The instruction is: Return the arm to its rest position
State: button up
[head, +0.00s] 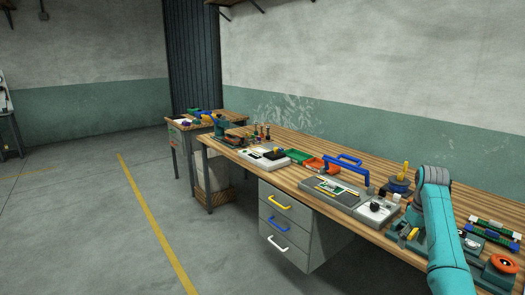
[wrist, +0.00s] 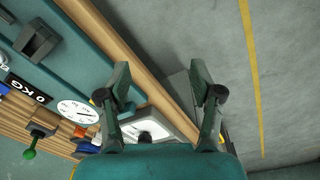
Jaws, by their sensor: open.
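My gripper (wrist: 161,84) shows in the wrist view with its two dark fingers spread apart and nothing between them. It points past the front edge of the wooden workbench (wrist: 105,50), toward the grey floor. In the head view my teal arm (head: 440,230) rises over the right end of the workbench (head: 335,155). I cannot make out the gripper clearly in that view.
The bench carries a red tray (head: 316,164), a green tray (head: 298,155), a blue-handled tool (head: 352,170) and several devices. A drawer unit (head: 290,228) stands below. Floor to the left is clear.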

jog(key=s+a+f+t+h, duration=0.1)
jog(key=s+a+f+t, duration=0.3)
jog(key=f, duration=1)
jog(key=s+a+f+g, duration=0.1)
jog(key=s+a+f, duration=0.3)
jog(key=f, duration=0.9)
jog(key=s+a+f+t, duration=0.2)
jog(key=s+a+f, duration=0.4)
jog(key=s, duration=0.2)
jog(key=s+a+f+t, duration=0.1)
jog(key=s+a+f, duration=0.45)
jog(key=s, duration=0.25)
jog(key=s+a+r+m+t, duration=0.1)
jog(key=s+a+r+t, duration=0.15)
jog(key=s, duration=0.95)
jog(key=s+a+r+t, duration=0.2)
jog(key=s+a+r, duration=0.2)
jog(key=s, duration=0.8)
jog(key=s+a+r+t, duration=0.1)
jog(key=s+r, duration=0.6)
jog(key=r, duration=0.4)
jog(key=s+a+r+t+y, duration=0.1)
jog(key=s+r+t, duration=0.1)
jog(key=s+r, duration=0.6)
notch_tip(320, 180, up, 3)
jog(key=shift+a+r+m, duration=0.15)
jog(key=shift+a+m, duration=0.15)
jog(key=shift+a, duration=0.1)
jog(key=shift+t, duration=0.25)
